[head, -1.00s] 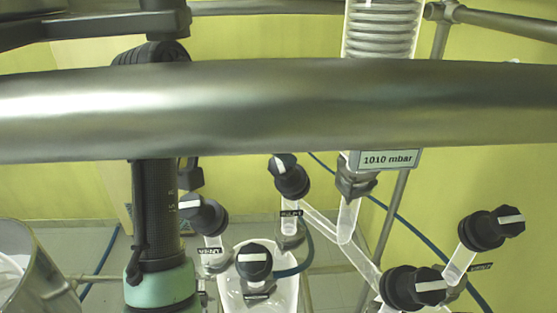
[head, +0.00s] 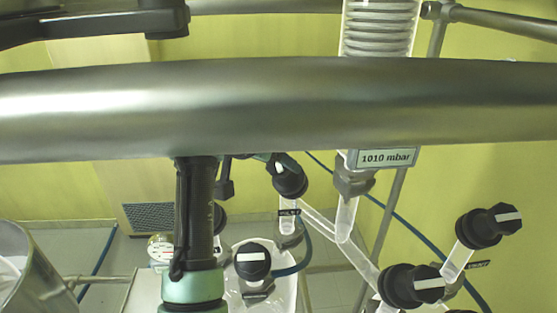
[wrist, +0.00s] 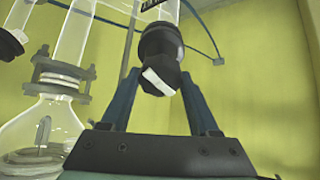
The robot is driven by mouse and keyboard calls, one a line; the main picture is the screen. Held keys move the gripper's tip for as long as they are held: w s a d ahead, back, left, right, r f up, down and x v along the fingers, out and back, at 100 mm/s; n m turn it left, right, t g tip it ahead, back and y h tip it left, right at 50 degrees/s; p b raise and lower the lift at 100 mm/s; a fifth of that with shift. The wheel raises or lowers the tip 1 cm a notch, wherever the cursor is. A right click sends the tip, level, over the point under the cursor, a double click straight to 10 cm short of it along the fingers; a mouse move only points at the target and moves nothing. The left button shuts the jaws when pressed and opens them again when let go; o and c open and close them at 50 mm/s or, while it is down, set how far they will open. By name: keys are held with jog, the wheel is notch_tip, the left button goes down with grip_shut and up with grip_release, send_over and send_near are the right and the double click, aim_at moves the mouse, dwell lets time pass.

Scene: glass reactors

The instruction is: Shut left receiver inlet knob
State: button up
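A black knob with a white bar (head: 289,182) sits on a slanted glass tube above a small dark label that seems to read INLET. In the wrist view the knob (wrist: 161,58) lies between the two blue fingers of my gripper (wrist: 160,78). The fingers are spread, one on each side of it, and I see gaps rather than clear contact. The white bar is tilted in the wrist view. In the head view my gripper (head: 267,158) reaches the knob's upper left side, partly hidden behind the thick metal rail.
The thick rail (head: 300,105) crosses the head view. Other black knobs stand in front (head: 252,260), at lower right (head: 411,286) and at right (head: 489,226). A 1010 mbar display (head: 385,158) hangs nearby. A glass flask (wrist: 45,135) is at left in the wrist view.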

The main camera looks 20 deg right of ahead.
jog(key=c, duration=0.8)
jog(key=shift+o, duration=0.2)
jog(key=shift+m, duration=0.3)
jog(key=m+g+b, duration=0.1)
jog(key=m+b, duration=0.1)
jog(key=m, duration=0.2)
jog(key=shift+m+h, duration=0.3)
jog(key=m+g+b, duration=0.1)
jog(key=m, duration=0.3)
jog(key=shift+s+r+m, duration=0.1)
jog(key=shift+m, duration=0.3)
jog(key=m+g, duration=0.1)
jog(key=m, duration=0.4)
jog(key=shift+m+p, duration=0.3)
jog(key=shift+p, duration=0.1)
jog(key=m+g+y+p, duration=0.1)
jog(key=m, duration=0.3)
jog(key=shift+m, duration=0.4)
